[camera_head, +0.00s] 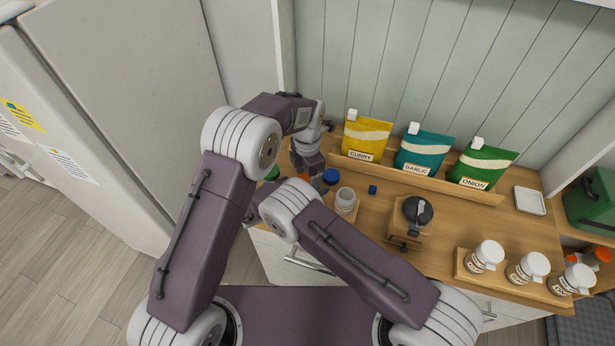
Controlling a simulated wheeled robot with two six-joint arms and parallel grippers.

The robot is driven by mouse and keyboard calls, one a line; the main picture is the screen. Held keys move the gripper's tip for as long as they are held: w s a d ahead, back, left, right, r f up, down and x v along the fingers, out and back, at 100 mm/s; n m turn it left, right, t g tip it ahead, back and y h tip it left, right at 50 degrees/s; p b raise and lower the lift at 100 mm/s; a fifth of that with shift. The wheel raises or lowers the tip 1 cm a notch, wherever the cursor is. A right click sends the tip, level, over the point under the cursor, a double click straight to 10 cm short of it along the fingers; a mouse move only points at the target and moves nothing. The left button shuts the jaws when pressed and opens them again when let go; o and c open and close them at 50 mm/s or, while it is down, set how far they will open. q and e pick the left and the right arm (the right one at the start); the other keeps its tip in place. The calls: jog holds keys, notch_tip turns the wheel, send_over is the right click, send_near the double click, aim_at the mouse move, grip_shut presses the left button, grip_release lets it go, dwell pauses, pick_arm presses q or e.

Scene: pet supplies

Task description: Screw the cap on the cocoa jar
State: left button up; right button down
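An open white jar (345,198) stands upright in a wooden holder near the counter's front edge. Its label is too small to read, so I cannot tell if it is the cocoa jar. A round blue lid or cap (331,176) is just behind it. My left gripper (314,176) points down beside the blue lid, to its left. Its fingers are small and partly covered, so I cannot tell whether they hold anything. My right arm folds across to the left, and its gripper is hidden behind my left arm.
Curry (362,138), garlic (424,152) and onion (481,167) bags stand at the back. A wooden grinder (409,232) is right of the jar. Three white-capped jars (485,257) are at front right. A small blue cube (372,189) and a white dish (529,201) lie on the counter.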

pick_arm(q)
notch_tip(320, 180, up, 4)
jog(key=shift+r, duration=0.2)
pick_arm(e)
jog(key=shift+w+r, duration=0.1)
pick_arm(q)
jog(key=o, duration=0.6)
jog(key=shift+c, duration=0.2)
notch_tip(320, 180, up, 12)
pick_arm(e)
jog(key=shift+c, duration=2.4)
grip_release()
